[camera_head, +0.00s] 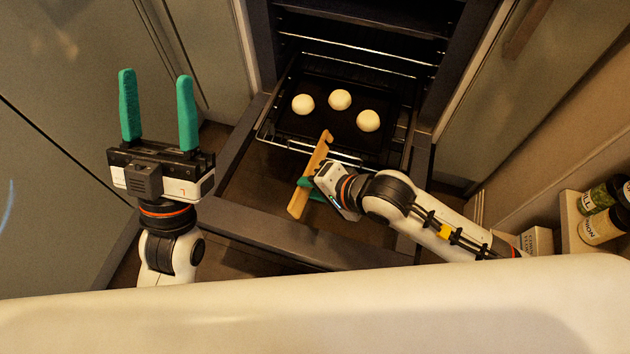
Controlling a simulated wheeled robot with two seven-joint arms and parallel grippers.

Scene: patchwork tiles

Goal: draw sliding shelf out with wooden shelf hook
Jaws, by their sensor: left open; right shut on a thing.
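The sliding shelf (272,128) is a wire rack at the mouth of the open oven, with a dark tray (322,121) on it. Three pale round balls (340,99) lie on the tray. My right gripper (308,188) is shut on the wooden shelf hook (323,150), a light brown stick. The hook's far end is at the rack's front edge; whether it touches the bar cannot be told. My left gripper (158,108) is open and empty, with green fingers pointing up, left of the oven.
The open oven door (258,216) lies below the rack, under my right gripper. Cabinet fronts (70,90) stand on the left and on the right. A small rack with spice jars (602,228) is at the right edge.

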